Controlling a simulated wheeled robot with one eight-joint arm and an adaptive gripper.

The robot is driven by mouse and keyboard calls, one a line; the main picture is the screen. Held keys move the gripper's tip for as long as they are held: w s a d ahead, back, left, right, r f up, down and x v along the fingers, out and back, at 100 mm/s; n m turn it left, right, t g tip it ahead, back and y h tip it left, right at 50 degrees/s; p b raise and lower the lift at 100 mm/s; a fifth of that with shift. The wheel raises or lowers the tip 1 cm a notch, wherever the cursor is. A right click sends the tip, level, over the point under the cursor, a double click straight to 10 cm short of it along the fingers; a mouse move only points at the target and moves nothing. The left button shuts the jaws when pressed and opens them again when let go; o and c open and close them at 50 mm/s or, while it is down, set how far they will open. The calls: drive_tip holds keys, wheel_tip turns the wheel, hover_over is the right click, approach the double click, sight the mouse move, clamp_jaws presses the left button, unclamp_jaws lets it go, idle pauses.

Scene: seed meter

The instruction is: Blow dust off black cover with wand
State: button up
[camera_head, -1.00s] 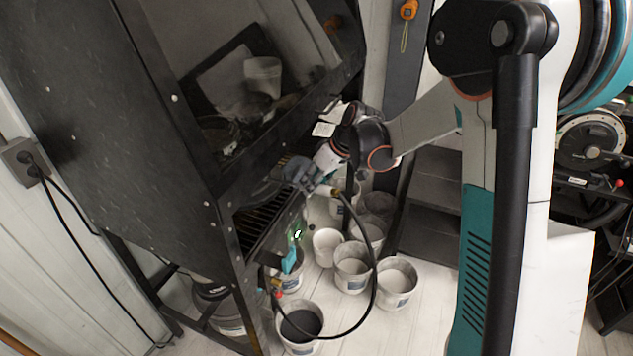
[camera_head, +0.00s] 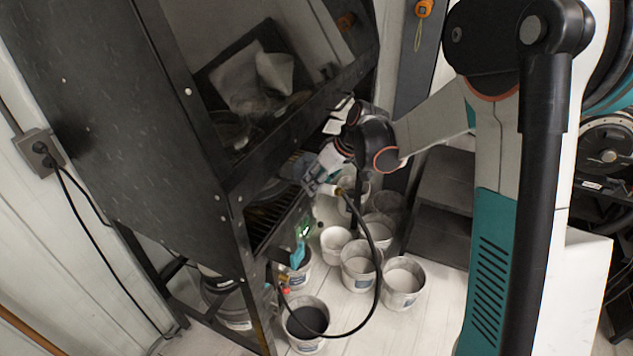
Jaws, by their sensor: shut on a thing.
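My gripper (camera_head: 312,172) is at the lower front opening of the tall black cabinet (camera_head: 175,130), right of its side panel. It is shut on the wand, whose pale rear fitting (camera_head: 326,188) shows just below the fingers. A black hose (camera_head: 379,262) runs from the fitting in a loop down towards the floor. The wand's tip is hidden inside or behind the opening. I cannot tell for certain which dark surface is the black cover, and no dust or air stream can be made out.
Several grey-white buckets (camera_head: 403,283) stand on the floor below and right of the cabinet; one (camera_head: 305,322) holds dark material. A dark stepped unit (camera_head: 440,205) stands behind them. A wall socket (camera_head: 38,148) with cables is at left. Pale floor is clear at lower right.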

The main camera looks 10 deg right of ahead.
drive_tip(key=shift+s+a, duration=0.1)
drive_tip(key=s+a, duration=0.2)
drive_tip(key=s, duration=0.1)
drive_tip(key=shift+s+a, duration=0.1)
drive_tip(key=shift+a, duration=0.15)
idle(0.5)
drive_tip(key=shift+d, duration=0.1)
idle(0.3)
drive_tip(key=s+d+r+p, duration=0.2)
drive_tip(key=s+d+r, duration=0.2)
drive_tip(key=s+d, duration=0.5)
drive_tip(key=shift+s+r+p, duration=0.35)
drive_tip(key=shift+s+p, duration=0.05)
drive_tip(key=shift+s, duration=1.15)
drive_tip(key=shift+d+r, duration=0.1)
drive_tip(key=shift+r, duration=0.05)
